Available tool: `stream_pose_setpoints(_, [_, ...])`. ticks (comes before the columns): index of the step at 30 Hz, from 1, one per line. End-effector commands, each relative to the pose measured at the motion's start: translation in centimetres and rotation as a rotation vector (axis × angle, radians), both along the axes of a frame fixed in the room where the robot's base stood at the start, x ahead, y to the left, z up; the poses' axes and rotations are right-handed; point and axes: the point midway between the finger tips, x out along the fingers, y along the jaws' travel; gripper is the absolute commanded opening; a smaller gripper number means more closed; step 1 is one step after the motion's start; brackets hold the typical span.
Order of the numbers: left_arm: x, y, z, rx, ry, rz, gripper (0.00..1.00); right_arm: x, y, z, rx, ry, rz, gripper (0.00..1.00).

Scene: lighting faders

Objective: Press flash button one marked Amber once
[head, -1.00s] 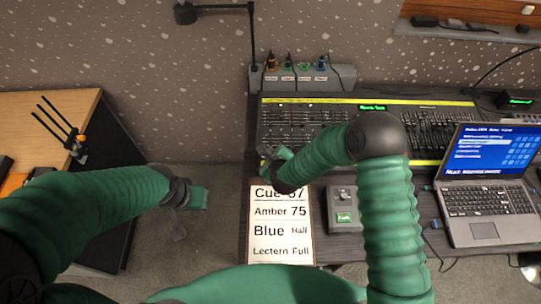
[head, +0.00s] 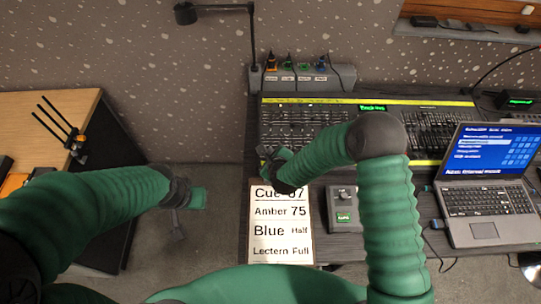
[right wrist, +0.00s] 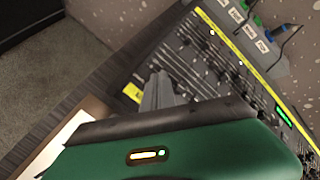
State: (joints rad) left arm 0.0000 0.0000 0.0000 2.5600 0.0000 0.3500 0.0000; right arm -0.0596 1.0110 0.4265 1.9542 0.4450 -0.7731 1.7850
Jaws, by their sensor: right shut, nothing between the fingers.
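The lighting desk (head: 300,128), a dark panel with rows of faders and yellow strips, lies on the table beyond my right arm. It also shows in the right wrist view (right wrist: 228,85). The flash buttons are too small to tell apart, and no Amber mark on them is legible. My right gripper (head: 268,154) is at the desk's near left corner, shut and empty. Its fingers (right wrist: 156,82) show over the desk's near edge; I cannot tell whether they touch it. My left gripper (head: 184,206) hangs over the floor left of the table, its jaws unclear.
A cue card (head: 265,230) reading Amber 75 lies before the desk. A small grey box (head: 344,222) with a green light is beside it. A laptop (head: 485,190) stands right. A box with coloured plugs (head: 300,78) and a lamp (head: 252,35) are behind.

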Motion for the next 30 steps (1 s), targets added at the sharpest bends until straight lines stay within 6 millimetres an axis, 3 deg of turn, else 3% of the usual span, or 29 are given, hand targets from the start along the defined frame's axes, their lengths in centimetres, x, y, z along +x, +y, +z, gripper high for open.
stream_pose_setpoints(30, [0.0,0.0,-1.0,0.0,0.0,0.0,0.22,0.0,-0.1,-0.9,0.0,0.0,0.0,0.0])
